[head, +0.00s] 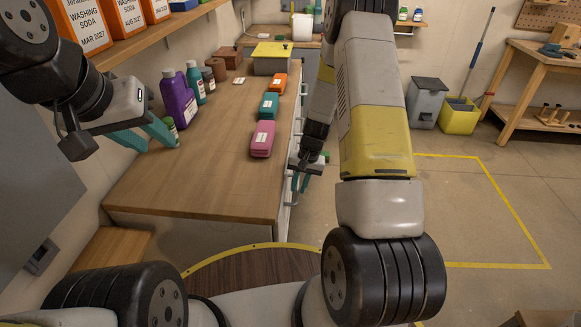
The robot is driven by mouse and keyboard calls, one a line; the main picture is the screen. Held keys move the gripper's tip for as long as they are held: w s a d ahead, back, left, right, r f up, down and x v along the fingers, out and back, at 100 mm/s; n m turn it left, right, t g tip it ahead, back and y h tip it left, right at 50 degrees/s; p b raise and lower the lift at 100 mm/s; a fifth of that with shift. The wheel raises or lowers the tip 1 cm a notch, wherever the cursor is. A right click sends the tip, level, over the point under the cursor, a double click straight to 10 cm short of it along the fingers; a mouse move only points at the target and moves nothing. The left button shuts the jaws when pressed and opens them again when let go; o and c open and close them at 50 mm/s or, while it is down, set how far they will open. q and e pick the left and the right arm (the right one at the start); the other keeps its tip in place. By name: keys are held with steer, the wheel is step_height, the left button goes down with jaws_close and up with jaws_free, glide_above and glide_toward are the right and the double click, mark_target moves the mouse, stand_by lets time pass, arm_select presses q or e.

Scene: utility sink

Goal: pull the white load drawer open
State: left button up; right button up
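The white front of the cabinet under the wooden counter (200,135) is seen at a steep angle along its right edge. Grey bar handles show there, one at the near end (292,197). I cannot tell which panel is the load drawer, and no drawer is visibly pulled out. My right gripper (300,188) points down beside this front, close to the near handle. Its teal fingers look apart, with a gap between them. Contact with the handle cannot be made out. My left gripper (162,146) is open and empty above the counter's left side, by the bottles.
A purple bottle (179,101), a teal bottle (196,84) and small jars stand at the counter's left. Floor right of the cabinet is clear, with yellow tape (512,212). A yellow bin (459,116) stands farther back.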

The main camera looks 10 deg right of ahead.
jaws_close()
stand_by(1.1)
steer(key=s+d, duration=0.3)
steer(key=d, duration=0.8)
steer(key=s+d, duration=0.3)
steer(key=d, duration=0.8)
steer(key=s+d, duration=0.3)
steer(key=d, duration=0.8)
steer(key=shift+s+d, duration=0.2)
steer(key=shift+s, duration=0.05)
steer(key=shift+o, duration=2.3)
jaws_free()
step_height(320, 180, up, 8)
steer(key=d, duration=0.1)
steer(key=shift+s+d+f, duration=0.15)
steer(key=shift+s+d, duration=0.05)
steer(key=shift+s, duration=0.05)
